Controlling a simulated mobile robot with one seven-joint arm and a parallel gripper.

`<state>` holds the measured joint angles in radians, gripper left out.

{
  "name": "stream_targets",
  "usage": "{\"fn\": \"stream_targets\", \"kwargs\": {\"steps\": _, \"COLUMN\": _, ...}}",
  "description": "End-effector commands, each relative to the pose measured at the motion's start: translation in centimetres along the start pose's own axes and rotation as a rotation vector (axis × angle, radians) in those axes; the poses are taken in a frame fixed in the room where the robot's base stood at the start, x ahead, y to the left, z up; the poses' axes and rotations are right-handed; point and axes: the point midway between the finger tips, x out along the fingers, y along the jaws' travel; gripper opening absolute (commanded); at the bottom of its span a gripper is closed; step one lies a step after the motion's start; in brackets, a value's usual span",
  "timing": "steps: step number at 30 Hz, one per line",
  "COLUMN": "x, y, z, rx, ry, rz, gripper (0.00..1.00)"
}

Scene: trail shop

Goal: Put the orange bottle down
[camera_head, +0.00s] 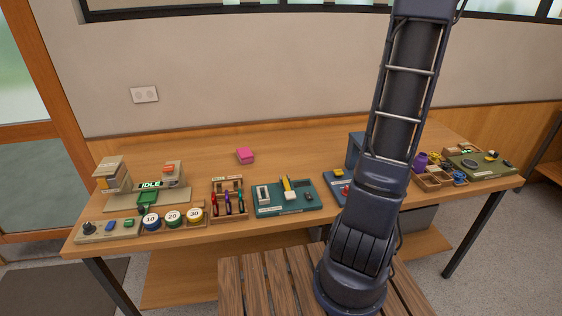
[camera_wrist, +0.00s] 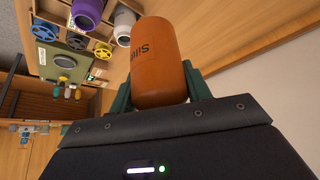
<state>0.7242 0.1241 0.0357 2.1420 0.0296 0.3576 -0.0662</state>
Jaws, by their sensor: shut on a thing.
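The orange bottle (camera_wrist: 155,58) shows in the wrist view, with dark lettering on its side. My gripper (camera_wrist: 158,88) is shut on it, with green fingers on both sides of the bottle. The bottle's far end points toward the top of the wrist view. Wooden table surface shows behind it, but I cannot tell whether the bottle touches the table. In the head view my arm stands in front of the table, and the gripper and the bottle are hidden.
A wooden tray (camera_head: 430,183) with a purple item (camera_head: 420,162) and an olive-green board (camera_head: 480,163) are at the table's right. A pink block (camera_head: 245,156) sits mid-table. Several stations line the front edge. The back of the table (camera_head: 310,145) is mostly clear.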

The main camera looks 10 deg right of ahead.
Motion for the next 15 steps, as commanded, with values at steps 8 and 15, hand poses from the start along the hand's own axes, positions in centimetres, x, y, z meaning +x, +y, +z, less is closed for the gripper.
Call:
{"fn": "stream_targets", "kwargs": {"steps": 8, "x": 0.1, "y": -12.6, "z": -0.1, "rx": -0.186, "ry": 0.001, "rz": -0.105, "gripper": 0.20}}
{"fn": "stream_targets", "kwargs": {"steps": 15, "x": -0.8, "y": -22.9, "z": 1.4, "rx": -0.338, "ry": 0.002, "rz": -0.193, "gripper": 0.20}}
